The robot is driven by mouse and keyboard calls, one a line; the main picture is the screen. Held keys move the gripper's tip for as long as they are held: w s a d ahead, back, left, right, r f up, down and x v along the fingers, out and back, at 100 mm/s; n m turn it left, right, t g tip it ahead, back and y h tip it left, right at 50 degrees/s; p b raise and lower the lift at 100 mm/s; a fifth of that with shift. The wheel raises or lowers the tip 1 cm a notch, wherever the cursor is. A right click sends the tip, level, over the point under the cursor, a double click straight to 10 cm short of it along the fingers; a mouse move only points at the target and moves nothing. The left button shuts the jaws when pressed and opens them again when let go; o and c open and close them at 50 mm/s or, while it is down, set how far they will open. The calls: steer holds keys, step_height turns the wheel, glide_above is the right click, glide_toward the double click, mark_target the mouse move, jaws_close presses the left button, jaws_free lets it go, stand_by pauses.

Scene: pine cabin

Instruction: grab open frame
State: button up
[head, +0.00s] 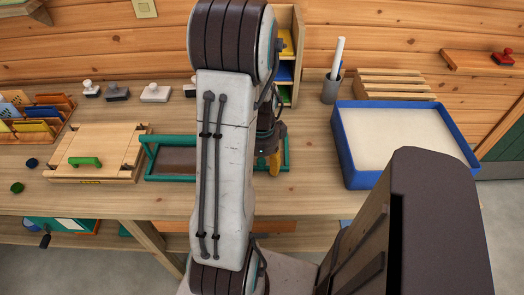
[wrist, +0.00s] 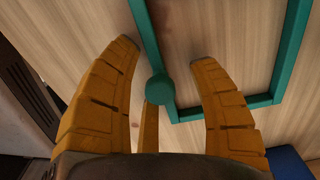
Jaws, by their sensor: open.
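The open frame (head: 166,179) is a green rectangle lying on the wooden table in the head view, its middle hidden behind my arm. In the head view my gripper (head: 274,163) is partly hidden by the arm, over the frame's right end.
A wooden box with a green handle (head: 85,161) stands left of the frame. A blue tray (head: 345,150) with a pale filling is to the right. Stamps, a card rack, a cup (head: 331,90) and stacked boards line the back.

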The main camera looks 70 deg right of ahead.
jaws_close()
stand_by(0.3)
stand_by(0.3)
